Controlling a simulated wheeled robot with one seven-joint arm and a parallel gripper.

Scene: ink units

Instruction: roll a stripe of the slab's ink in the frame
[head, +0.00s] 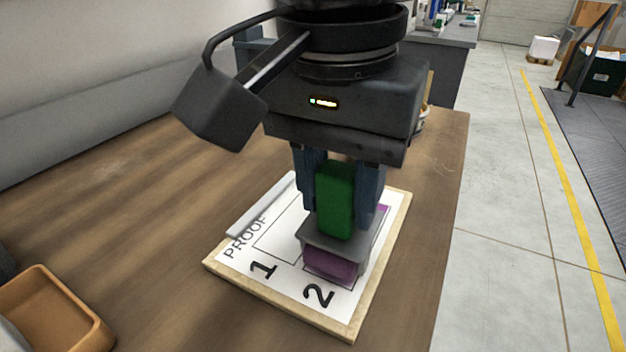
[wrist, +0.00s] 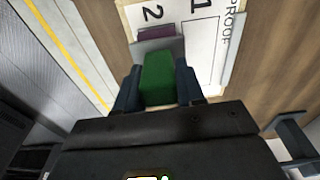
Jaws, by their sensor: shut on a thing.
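My gripper (head: 345,203) is shut on the green handle (head: 335,200) of a roller with a grey frame (head: 318,241). The roller's drum (head: 332,266) is purple and sits low over the frame marked 2 on the proof board (head: 282,292). A purple patch (head: 383,212) shows behind the roller inside that frame. Frame 1 (head: 285,236) beside it is white and bare. In the wrist view the green handle (wrist: 158,78) is between my fingers, and the purple drum (wrist: 156,32) lies beyond the grey frame. Whether the drum touches the sheet is hard to tell. No ink slab is clearly in view.
A grey bar (head: 262,205) lies along the board's left edge. An orange-brown tray (head: 52,308) stands at the lower left of the wooden table (head: 150,210). The table's right edge is close to the board. Something round partly shows behind my gripper.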

